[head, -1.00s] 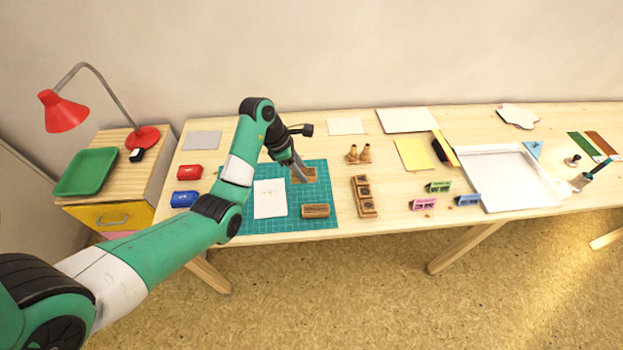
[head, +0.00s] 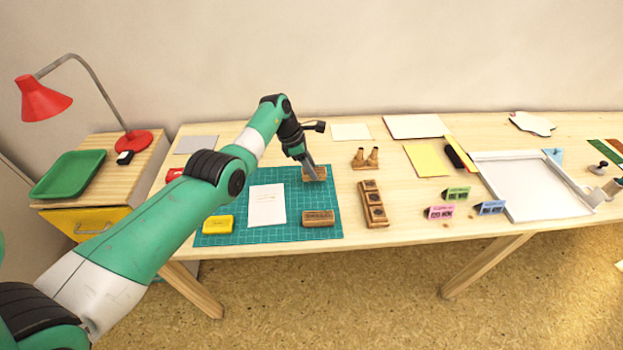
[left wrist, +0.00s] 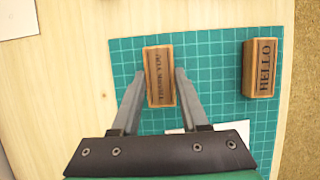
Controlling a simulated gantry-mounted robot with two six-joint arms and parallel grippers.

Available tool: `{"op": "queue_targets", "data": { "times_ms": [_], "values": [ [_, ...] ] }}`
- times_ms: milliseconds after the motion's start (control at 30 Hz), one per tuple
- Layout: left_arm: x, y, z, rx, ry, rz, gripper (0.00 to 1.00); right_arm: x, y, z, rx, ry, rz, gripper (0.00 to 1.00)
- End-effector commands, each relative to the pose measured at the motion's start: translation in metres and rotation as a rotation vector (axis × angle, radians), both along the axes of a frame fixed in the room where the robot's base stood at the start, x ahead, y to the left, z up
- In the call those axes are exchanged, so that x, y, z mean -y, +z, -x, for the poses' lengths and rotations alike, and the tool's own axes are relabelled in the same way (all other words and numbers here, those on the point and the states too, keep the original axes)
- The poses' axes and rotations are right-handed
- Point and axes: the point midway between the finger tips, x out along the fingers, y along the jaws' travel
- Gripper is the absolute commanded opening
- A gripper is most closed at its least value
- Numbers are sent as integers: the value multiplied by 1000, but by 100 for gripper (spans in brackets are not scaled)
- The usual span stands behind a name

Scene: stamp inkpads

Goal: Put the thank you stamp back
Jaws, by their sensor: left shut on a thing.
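The thank you stamp (head: 318,174), a wooden block with dark lettering, is at the back right of the green cutting mat (head: 296,235). My left gripper (head: 311,172) is shut on it, one finger along each long side. In the left wrist view the stamp (left wrist: 160,76) shows its THANK YOU label between the fingers (left wrist: 160,84). I cannot tell if it is clear of the mat. The hello stamp (head: 318,218) lies at the mat's front right. A wooden rack (head: 373,204) with several compartments stands right of the mat. My right gripper is out of view.
A white card (head: 267,205) and a yellow inkpad (head: 218,224) lie on the mat. A holder with two round-handled stamps (head: 365,158) stands behind the rack.

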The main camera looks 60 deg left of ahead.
Motion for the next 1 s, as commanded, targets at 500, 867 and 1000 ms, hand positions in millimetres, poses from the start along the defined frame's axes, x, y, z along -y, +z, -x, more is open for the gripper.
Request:
{"op": "queue_targets", "data": {
  "times_ms": [500, 867, 1000],
  "values": [
    [1, -25, 1, -2, 0, 2, 49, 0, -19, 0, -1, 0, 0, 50],
    [1, -24, 1, -2, 0, 3, 74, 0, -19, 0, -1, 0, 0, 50],
    [1, -17, 1, -2, 0, 2, 74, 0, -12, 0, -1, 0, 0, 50]
  ]
}}
